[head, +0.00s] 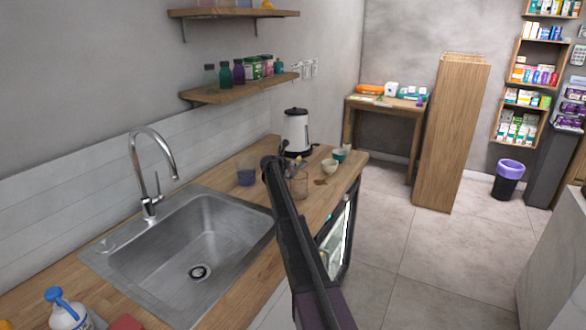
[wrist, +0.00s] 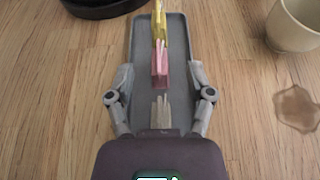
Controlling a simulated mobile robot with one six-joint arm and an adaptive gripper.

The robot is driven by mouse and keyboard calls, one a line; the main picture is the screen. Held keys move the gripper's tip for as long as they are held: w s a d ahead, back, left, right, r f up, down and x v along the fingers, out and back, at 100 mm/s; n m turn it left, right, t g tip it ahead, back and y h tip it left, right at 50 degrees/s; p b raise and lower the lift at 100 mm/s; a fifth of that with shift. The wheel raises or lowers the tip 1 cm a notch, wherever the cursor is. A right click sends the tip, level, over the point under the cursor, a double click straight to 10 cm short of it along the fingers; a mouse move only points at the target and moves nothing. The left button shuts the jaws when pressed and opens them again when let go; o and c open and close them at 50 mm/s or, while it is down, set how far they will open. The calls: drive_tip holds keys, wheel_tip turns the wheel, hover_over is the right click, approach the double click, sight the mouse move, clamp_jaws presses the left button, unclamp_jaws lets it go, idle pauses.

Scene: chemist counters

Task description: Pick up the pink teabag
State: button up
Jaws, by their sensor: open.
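The pink teabag (wrist: 160,66) stands upright in the middle of a narrow grey tray (wrist: 140,38) in the wrist view. A yellow teabag (wrist: 159,20) stands beyond it, and a beige teabag (wrist: 160,108) stands on the near side. Whether the fingers touch the tray I cannot tell.
A white kettle (head: 296,132) stands behind; its dark base (wrist: 100,6) shows at the wrist view's upper left. A cream cup (wrist: 296,24) and a brown stain (wrist: 297,107) are on the right. A glass (head: 299,187) and a blue-tinted beaker (head: 246,174) flank my gripper. The sink (head: 190,250) lies left.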

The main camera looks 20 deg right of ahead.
idle(0.3)
drive_tip(key=c, duration=0.8)
drive_tip(key=shift+o, duration=0.2)
drive_tip(key=shift+r, duration=0.15)
wheel_tip(320, 180, up, 10)
drive_tip(key=p, duration=1)
